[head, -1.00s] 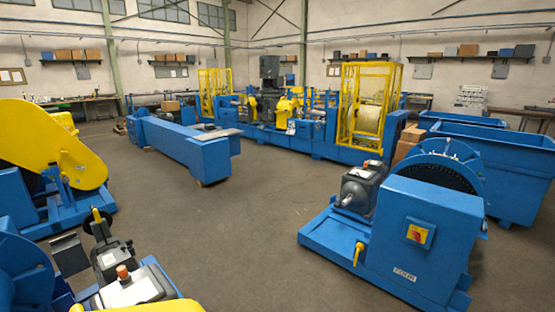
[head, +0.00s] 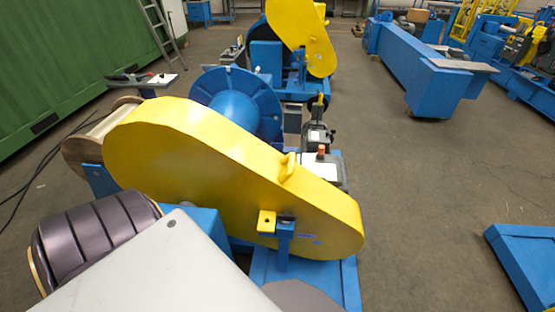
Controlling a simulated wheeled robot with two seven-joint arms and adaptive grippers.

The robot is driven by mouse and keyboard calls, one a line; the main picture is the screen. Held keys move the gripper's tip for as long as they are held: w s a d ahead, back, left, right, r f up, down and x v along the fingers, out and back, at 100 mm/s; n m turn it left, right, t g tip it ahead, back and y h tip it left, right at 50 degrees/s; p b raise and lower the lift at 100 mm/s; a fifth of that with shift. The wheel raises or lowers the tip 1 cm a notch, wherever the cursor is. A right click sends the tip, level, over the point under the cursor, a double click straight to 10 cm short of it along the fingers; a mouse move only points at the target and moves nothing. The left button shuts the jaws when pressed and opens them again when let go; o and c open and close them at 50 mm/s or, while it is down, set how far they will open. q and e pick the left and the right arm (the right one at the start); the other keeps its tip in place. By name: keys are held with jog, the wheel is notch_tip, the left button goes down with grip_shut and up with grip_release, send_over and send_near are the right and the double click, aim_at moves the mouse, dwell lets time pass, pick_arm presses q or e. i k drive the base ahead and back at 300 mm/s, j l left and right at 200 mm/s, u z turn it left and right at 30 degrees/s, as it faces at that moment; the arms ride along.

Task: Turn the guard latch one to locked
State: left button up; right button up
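A large yellow chain guard (head: 190,150) slants across the middle of the head view, over a blue base (head: 330,280). A small yellow latch-like tab (head: 266,222) sits against its lower front face, beside a blue post (head: 285,243). A curved yellow handle (head: 288,166) stands on the guard's upper edge. I cannot tell which part is guard latch one, nor whether it is locked. Neither of my grippers shows in the view.
A dark ribbed roll (head: 95,235) and a pale grey panel (head: 160,275) fill the lower left. A blue flanged drum (head: 235,105) and a second yellow guard (head: 303,35) stand behind. A ladder (head: 160,35) leans at left. Open floor (head: 430,190) lies right.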

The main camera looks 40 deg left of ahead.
aim_at(286, 217)
jog(key=l+u, duration=0.1)
jog(key=u, duration=1)
